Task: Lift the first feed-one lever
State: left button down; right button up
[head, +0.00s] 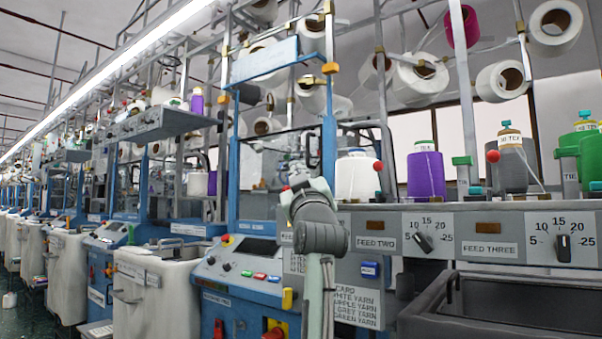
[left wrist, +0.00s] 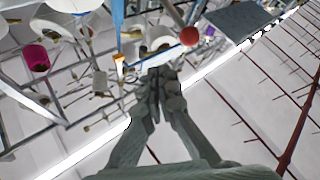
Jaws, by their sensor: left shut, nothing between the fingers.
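In the head view a small red ball (head: 285,188) shows left of my left arm's wrist, at the panel left of FEED TWO; it looks like the feed-one lever's knob, its stem mostly hidden. My left gripper (left wrist: 154,100) is shut and empty, apart from the ball in that picture. The right gripper is out of view.
Red-ball levers stand above FEED TWO (head: 378,166) and FEED THREE (head: 493,156). A white yarn cone (head: 357,178) and a purple cone (head: 426,172) stand along the ledge. A blue control console (head: 240,270) and a dark tray (head: 520,310) lie below. Overhead bars and spools crowd the space.

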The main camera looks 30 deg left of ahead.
pick_arm(q)
jog(key=b+v, duration=0.2)
jog(key=v, duration=0.8)
jog(key=shift+s+d+f, duration=0.15)
jog(key=shift+s+d, duration=0.1)
jog(key=shift+s, duration=0.05)
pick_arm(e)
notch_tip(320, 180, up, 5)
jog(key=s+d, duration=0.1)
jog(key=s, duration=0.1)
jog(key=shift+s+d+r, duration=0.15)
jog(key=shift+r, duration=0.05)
pick_arm(q)
jog(key=shift+a, duration=0.1)
